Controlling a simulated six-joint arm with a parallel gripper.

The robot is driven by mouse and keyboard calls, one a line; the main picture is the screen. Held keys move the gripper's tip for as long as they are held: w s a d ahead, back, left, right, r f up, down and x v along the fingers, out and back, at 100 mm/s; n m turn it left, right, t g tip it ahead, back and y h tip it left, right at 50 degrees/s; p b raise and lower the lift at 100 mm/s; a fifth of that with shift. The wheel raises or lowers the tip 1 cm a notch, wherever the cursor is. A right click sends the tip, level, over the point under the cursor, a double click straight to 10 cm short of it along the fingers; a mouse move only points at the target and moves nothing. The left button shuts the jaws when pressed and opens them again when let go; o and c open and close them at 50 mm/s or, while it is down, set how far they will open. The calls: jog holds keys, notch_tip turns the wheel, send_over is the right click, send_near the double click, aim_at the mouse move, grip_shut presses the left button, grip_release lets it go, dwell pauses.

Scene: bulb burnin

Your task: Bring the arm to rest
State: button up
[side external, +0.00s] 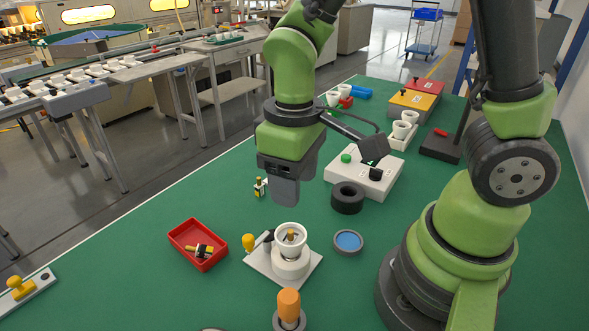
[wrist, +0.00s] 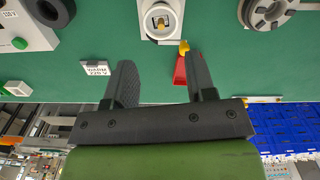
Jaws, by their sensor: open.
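My gripper (side external: 285,190) hangs from the green wrist over the green table (side external: 150,235), pointing down, beyond the white socket fixture (side external: 291,262) in the side view. In the wrist view its two dark fingers (wrist: 162,82) stand apart with nothing between them, only green table below. The fixture also shows in the wrist view (wrist: 160,20), beyond the fingertips and clear of them. In the side view the fingers overlap, so the gap does not show there.
A red tray (side external: 182,238) with a small part lies left of the fixture. A black ring (side external: 347,198), a blue-centred dish (side external: 348,242) and a white box with a green button (side external: 370,178) stand to the right. An orange-handled tool (side external: 289,303) stands in front.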

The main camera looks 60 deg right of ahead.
jog(key=shift+r, duration=0.55)
jog(key=s+d+r+m+t+y, duration=0.1)
jog(key=s+r+m+t, duration=0.2)
jog(key=r, duration=0.3)
jog(key=s+d+r+m+t+y, duration=0.1)
jog(key=s+d+r+m+t, duration=0.1)
jog(key=r, duration=0.5)
jog(key=s+m+t, duration=0.1)
jog(key=s+t, duration=0.1)
jog(key=shift+s+d, duration=0.3)
dwell(1.1)
